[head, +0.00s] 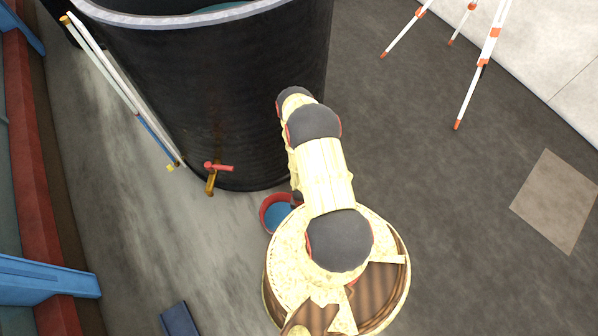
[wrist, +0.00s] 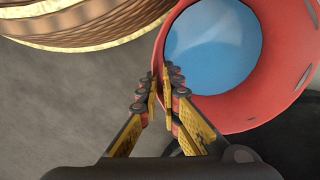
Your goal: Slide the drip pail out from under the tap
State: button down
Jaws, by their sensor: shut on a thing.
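The drip pail (head: 265,214) is red with blue water inside and stands on the floor beside the large black tank. The tap (head: 211,178), brass with a red handle, sticks out low on the tank. In the head view the pail is to the right of and below the tap, apart from it. My gripper (wrist: 162,80) is shut on the left rim of the pail (wrist: 292,50) in the wrist view, one finger on each side of the wall. In the head view my arm hides most of the gripper and the pail's right side.
The black tank (head: 220,95) fills the upper left. White and blue poles (head: 120,85) lean by its left side. Red-white tripod legs (head: 484,72) stand at the upper right. A blue object (head: 180,320) lies at the bottom. The floor to the right is mostly clear, with a flat tan plate (head: 556,202).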

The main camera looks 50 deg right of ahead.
jog(key=shift+s+a, duration=0.15)
jog(key=shift+s, duration=0.55)
jog(key=c, duration=2.3)
grip_release()
jog(key=o, duration=0.4)
jog(key=shift+w, duration=0.25)
notch_tip(320, 180, up, 12)
jog(key=shift+d, duration=0.2)
